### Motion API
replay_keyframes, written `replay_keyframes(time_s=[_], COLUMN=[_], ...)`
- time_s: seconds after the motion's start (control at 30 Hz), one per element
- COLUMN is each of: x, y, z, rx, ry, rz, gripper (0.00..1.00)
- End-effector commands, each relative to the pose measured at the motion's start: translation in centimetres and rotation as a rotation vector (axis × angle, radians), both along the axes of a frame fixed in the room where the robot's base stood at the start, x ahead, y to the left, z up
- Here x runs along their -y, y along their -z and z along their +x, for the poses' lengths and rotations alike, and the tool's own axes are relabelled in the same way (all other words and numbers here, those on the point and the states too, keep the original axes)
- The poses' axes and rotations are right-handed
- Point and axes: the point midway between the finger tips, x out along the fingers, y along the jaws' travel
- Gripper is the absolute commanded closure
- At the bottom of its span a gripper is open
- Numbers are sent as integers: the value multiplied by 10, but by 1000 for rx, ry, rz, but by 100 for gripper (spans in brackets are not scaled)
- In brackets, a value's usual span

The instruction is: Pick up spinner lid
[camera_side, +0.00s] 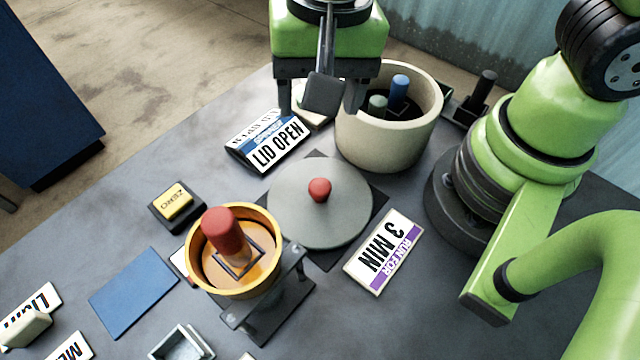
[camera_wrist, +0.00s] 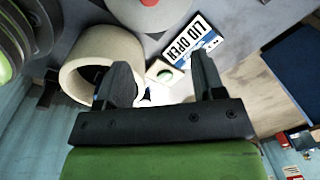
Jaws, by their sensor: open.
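The spinner lid (camera_side: 295,220) appears to be the round grey disc with a red knob (camera_side: 320,188) at its centre. It lies flat on a dark square pad in the middle of the table in the side view. In the wrist view, part of the lid (camera_wrist: 130,10) and its red knob show at the top edge. My gripper (camera_side: 318,108) is open and empty. It is behind the lid, above the table near the beige pot; the wrist view shows its two fingers (camera_wrist: 163,72) apart.
The open beige pot (camera_side: 385,148) holds blue and green-grey cylinders. A LID OPEN sign (camera_side: 275,146) and a small pale block (camera_wrist: 163,72) stand near my gripper. A 3 MIN sign (camera_side: 384,252) and an orange vessel with a red top (camera_side: 203,275) flank the lid.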

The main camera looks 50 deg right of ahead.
Motion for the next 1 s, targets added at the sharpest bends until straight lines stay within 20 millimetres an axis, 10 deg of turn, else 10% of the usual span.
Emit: replay_keyframes(time_s=[1.0], x=[-20], y=[129], z=[-19], rx=[-73], ry=[56], rz=[-59], gripper=[37])
